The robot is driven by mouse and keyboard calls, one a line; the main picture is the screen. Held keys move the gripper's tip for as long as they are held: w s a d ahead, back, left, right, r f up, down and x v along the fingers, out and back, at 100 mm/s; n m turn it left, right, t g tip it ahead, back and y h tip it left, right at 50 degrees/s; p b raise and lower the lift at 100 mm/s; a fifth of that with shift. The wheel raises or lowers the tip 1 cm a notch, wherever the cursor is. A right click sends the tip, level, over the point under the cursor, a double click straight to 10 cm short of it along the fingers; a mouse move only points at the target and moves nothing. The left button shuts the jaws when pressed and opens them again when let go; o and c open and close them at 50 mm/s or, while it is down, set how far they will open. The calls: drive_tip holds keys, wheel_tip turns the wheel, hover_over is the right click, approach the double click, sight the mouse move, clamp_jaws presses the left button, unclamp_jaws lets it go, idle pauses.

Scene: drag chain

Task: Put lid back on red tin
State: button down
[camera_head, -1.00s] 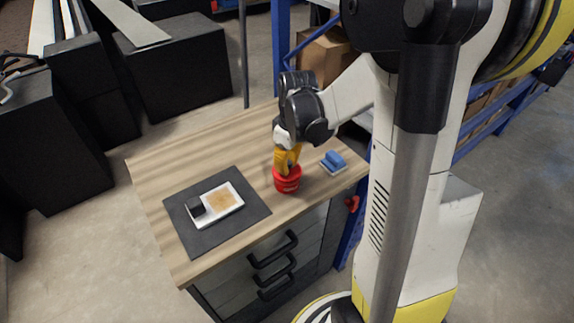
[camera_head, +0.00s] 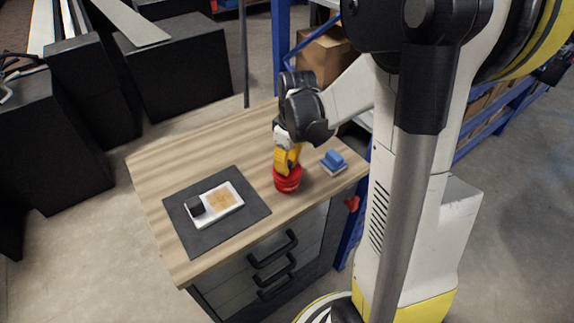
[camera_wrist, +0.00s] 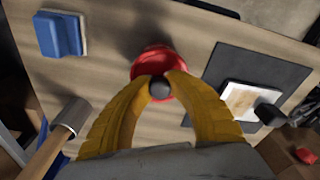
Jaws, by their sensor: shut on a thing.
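The red tin (camera_head: 287,185) stands upright on the wooden table, right of the dark mat. My gripper (camera_head: 287,168) is directly above it, pointing down. In the wrist view, the yellow fingers of my gripper (camera_wrist: 160,88) are closed on the dark round knob (camera_wrist: 160,90) of the red lid (camera_wrist: 157,60). The lid is over the tin's top, and a dark line shows between red layers in the head view. I cannot tell whether the lid is fully seated. The lid hides most of the tin in the wrist view.
A blue block with a pale base (camera_head: 334,161) lies right of the tin. A white tray (camera_head: 232,207) with a tan patch and a black block (camera_head: 195,206) is on the dark mat (camera_head: 185,235). A wooden-handled hammer (camera_wrist: 60,130) shows in the wrist view.

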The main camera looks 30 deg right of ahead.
idle(0.4)
drive_tip(key=c, duration=0.7)
unclamp_jaws()
drive_tip(key=shift+c, duration=0.2)
drive_tip(key=shift+r+p, duration=2.55)
drive_tip(key=shift+r, duration=0.95)
clamp_jaws()
